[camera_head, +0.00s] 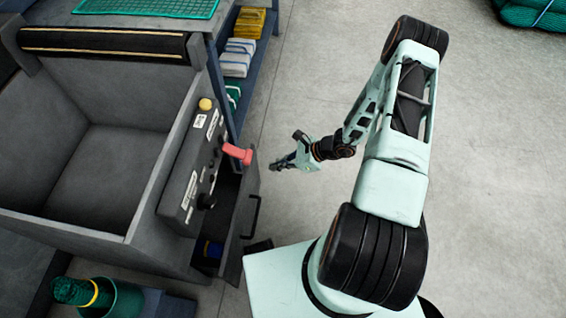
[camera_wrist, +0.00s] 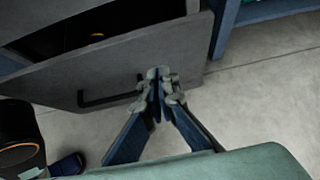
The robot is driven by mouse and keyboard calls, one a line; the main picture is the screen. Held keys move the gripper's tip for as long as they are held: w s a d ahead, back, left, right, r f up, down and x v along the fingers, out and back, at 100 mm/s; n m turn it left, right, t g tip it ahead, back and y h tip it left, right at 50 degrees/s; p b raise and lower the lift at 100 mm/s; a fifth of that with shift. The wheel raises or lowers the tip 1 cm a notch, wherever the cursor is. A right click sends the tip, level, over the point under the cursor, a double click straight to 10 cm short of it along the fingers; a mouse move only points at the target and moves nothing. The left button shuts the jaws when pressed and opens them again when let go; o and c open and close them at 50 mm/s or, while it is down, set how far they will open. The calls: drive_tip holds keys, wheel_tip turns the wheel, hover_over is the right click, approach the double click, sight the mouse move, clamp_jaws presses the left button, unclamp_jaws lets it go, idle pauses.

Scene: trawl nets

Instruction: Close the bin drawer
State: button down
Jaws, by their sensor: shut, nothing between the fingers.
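The bin drawer (camera_head: 243,212) stands pulled out from the side of the large grey bin, below its control panel. Its front with a black bar handle (camera_head: 252,216) faces right, towards my arm. My gripper (camera_head: 272,167) is shut and empty, to the right of the drawer front near its far end. In the wrist view the drawer front (camera_wrist: 150,62) fills the upper left, with the handle (camera_wrist: 108,98) left of my gripper (camera_wrist: 158,78). The fingertips overlap the drawer's lower edge in that view; I cannot tell whether they touch it. A dark opening shows behind the front.
The grey bin (camera_head: 122,232) has a control panel (camera_head: 193,170) with a red lever (camera_head: 237,153) over the drawer. A blue shelf (camera_head: 262,62) with folded packs stands behind. A green bucket (camera_head: 124,300) is at the lower left.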

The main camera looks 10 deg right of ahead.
sight(250, 169)
drive_tip(key=shift+w+a+f+b, duration=0.2)
drive_tip(key=shift+w+a+f, duration=0.25)
drive_tip(key=shift+a, duration=0.6)
drive_tip(key=shift+w+a+f+b, duration=0.15)
drive_tip(key=shift+w+a+f, duration=0.25)
drive_tip(key=shift+a, duration=0.6)
drive_tip(key=shift+w+a+f+b, duration=0.2)
drive_tip(key=shift+w+a+f, duration=0.25)
drive_tip(key=shift+a, duration=0.6)
drive_tip(key=w+a+b, duration=0.1)
drive_tip(key=w+a, duration=0.3)
drive_tip(key=a, duration=0.5)
drive_tip(key=shift+a+r+b, duration=0.2)
drive_tip(key=shift+a+b, duration=0.1)
drive_tip(key=shift+d, duration=0.1)
